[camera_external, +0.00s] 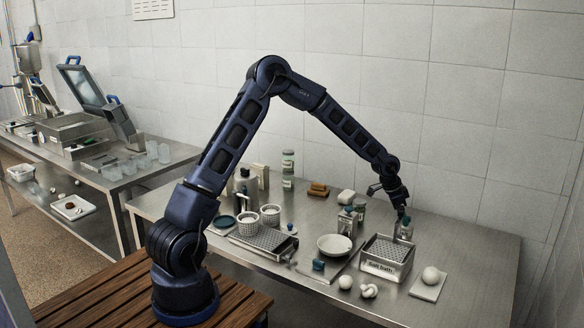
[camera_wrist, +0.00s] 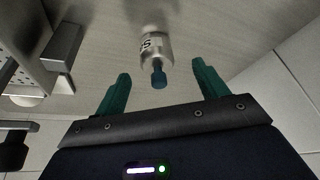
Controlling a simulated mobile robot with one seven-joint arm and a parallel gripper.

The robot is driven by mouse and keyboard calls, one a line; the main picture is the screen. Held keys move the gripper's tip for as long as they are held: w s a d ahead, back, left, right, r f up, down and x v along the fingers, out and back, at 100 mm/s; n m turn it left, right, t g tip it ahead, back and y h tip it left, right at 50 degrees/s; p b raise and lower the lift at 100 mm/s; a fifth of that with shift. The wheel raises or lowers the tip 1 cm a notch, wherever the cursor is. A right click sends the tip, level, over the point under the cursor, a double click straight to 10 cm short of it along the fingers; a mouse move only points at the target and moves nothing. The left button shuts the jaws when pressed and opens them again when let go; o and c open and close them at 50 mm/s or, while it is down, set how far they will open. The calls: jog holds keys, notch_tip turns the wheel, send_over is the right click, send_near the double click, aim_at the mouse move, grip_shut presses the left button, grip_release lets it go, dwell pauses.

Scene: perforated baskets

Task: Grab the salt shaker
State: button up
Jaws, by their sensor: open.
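The salt shaker is a small pale bottle with a dark teal top and a partly readable black label. In the wrist view the salt shaker (camera_wrist: 154,46) lies ahead of the gap between my fingers, its teal top pointing toward my palm. My gripper (camera_wrist: 161,74) is open, with one green finger on each side of the top and no visible contact. In the external view my gripper (camera_external: 401,207) points down just above the salt shaker (camera_external: 405,230), which stands behind the right end of the labelled metal box. My gripper partly covers its top there.
The labelled metal box (camera_external: 386,270) stands close in front of the shaker. A white bowl (camera_external: 334,246) and small bottles (camera_external: 347,222) stand to its left. A white ball (camera_external: 430,275) rests on a plate at the right. The table behind the shaker is clear.

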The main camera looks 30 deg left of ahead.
aim_at(407, 228)
jog(key=shift+d+x, duration=0.15)
jog(key=shift+x, duration=1.5)
jog(key=shift+d+x, duration=0.15)
jog(key=shift+x, duration=1.45)
jog(key=shift+s+r, duration=0.1)
jog(key=c, duration=1.1)
jog(key=shift+r, duration=0.1)
